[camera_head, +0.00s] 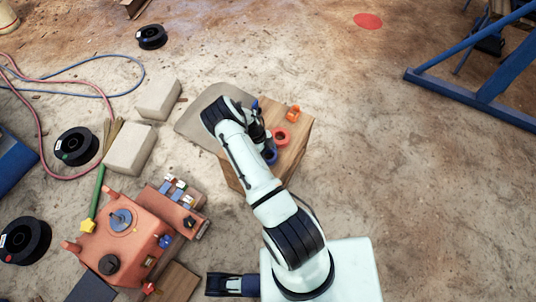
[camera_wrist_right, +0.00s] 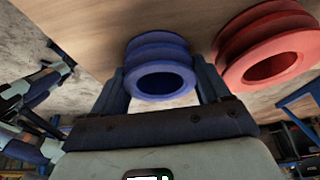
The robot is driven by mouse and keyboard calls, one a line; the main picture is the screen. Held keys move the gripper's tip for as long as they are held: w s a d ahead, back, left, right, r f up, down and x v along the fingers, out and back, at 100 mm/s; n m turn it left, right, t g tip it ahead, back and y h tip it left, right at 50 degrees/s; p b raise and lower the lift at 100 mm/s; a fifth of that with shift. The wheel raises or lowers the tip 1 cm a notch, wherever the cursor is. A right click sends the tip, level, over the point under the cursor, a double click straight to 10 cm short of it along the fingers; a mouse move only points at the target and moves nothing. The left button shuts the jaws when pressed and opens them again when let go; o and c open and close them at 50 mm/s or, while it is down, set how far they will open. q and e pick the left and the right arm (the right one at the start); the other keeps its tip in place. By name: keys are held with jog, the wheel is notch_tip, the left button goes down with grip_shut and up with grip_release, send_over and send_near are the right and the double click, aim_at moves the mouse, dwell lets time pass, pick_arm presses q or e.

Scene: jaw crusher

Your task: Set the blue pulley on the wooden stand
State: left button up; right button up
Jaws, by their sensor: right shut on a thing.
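The blue pulley (camera_head: 271,156) is a grooved ring with a central hole. In the right wrist view, the blue pulley (camera_wrist_right: 160,66) sits between the two fingers of my right gripper, which is shut on it. In the head view, my right gripper (camera_head: 264,142) is over the wooden stand (camera_head: 299,127), and my arm hides part of the stand. In the wrist view the pulley lies against the wooden surface (camera_wrist_right: 105,22); I cannot tell whether it touches.
A red pulley (camera_head: 281,137) is close beside the blue one, and an orange part (camera_head: 293,112) is at the stand's far end. A grey mat (camera_head: 192,122) and pale blocks (camera_head: 130,147) lie left. The orange crusher (camera_head: 125,235) stands lower left.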

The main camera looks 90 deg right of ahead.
jog(key=o, duration=1.1)
